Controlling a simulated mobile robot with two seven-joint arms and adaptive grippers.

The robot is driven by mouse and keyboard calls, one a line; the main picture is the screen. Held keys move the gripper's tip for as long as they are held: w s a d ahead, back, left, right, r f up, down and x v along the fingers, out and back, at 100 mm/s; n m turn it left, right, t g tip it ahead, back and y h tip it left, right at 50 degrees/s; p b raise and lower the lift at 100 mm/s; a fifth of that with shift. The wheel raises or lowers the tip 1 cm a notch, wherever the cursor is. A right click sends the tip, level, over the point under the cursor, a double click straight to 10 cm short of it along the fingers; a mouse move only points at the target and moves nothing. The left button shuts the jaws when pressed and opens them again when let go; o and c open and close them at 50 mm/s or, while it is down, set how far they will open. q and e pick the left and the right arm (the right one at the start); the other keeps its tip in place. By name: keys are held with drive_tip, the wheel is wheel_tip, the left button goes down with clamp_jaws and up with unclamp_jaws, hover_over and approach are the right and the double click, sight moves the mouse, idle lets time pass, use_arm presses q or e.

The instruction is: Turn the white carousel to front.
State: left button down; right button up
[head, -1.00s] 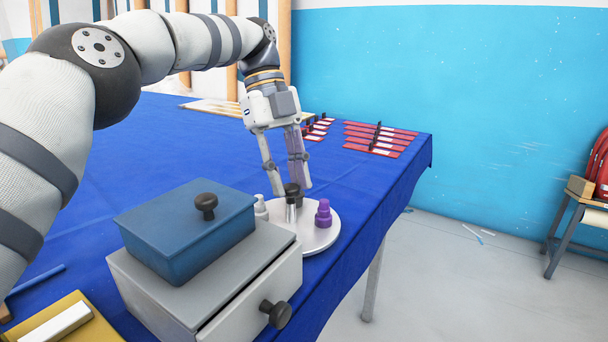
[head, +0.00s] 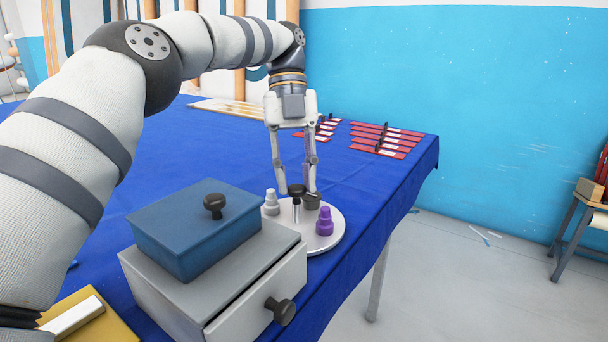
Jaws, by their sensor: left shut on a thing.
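The white carousel (head: 322,244) is a round disc near the table's right edge. It has an upright silver post with a black knob (head: 296,190) at its middle. A light grey bottle (head: 271,204) stands on its left side, a purple bottle (head: 325,222) at its front right, and a dark grey bottle (head: 312,201) at the back right. My left gripper (head: 297,189) points down from above, its fingertips on either side of the black knob and shut on it. The left fingertip is also near the light grey bottle. My right gripper is not in view.
A grey drawer box (head: 235,285) with a blue lidded box (head: 190,233) on top stands close to the carousel's left front. Red strips (head: 385,140) lie on the blue table behind. The table edge is near on the right.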

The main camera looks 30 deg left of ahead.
use_arm(q)
drive_tip(key=shift+f, duration=0.2)
idle(0.5)
drive_tip(key=c, duration=1.5)
unclamp_jaws()
drive_tip(key=shift+o, duration=1)
drive_tip(key=shift+r, duration=0.1)
